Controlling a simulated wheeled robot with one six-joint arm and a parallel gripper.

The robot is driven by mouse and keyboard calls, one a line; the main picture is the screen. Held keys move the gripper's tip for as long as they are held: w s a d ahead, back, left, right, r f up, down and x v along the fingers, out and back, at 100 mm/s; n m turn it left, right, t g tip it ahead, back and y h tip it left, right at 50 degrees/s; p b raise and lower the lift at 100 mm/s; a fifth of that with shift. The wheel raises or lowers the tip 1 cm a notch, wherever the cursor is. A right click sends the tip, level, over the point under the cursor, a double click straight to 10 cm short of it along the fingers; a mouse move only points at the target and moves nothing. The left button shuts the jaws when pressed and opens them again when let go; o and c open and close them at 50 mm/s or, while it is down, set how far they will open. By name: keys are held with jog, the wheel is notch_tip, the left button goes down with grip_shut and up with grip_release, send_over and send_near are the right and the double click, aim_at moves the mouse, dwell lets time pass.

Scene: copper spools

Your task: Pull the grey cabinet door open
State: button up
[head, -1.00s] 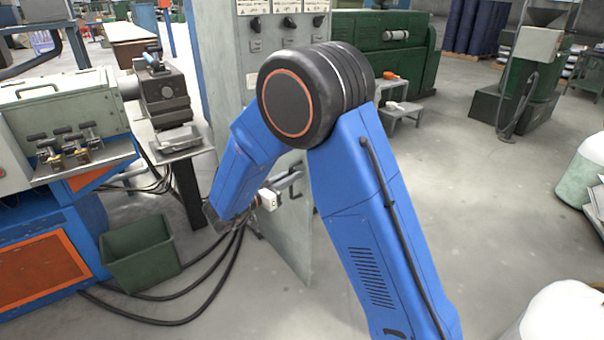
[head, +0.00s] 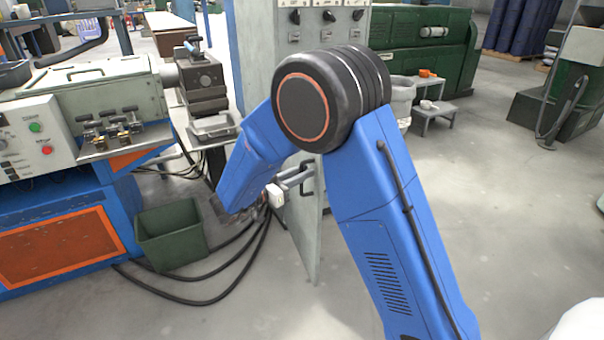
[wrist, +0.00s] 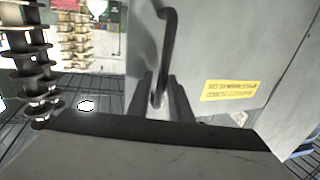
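The grey cabinet door (head: 309,235) stands ajar, swung out from the grey cabinet (head: 262,50) towards me. In the wrist view the door (wrist: 225,55) fills the right half, with a yellow label on it. Its dark bar handle (wrist: 168,35) runs down between my fingers; the same handle shows in the head view (head: 313,183). My gripper (wrist: 160,85) has one finger on each side of the handle's lower part and appears shut on it. My blue arm hides part of the cabinet and the door's upper part in the head view.
A green bin (head: 170,235) stands on the floor left of the door, with black cables (head: 235,285) beside it. A blue-and-orange machine (head: 55,240) stands at far left. A small grey step stand (head: 433,115) is behind.

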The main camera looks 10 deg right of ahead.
jog(key=v, duration=1.7)
jog(key=shift+a, duration=0.25)
jog(key=shift+f, duration=0.1)
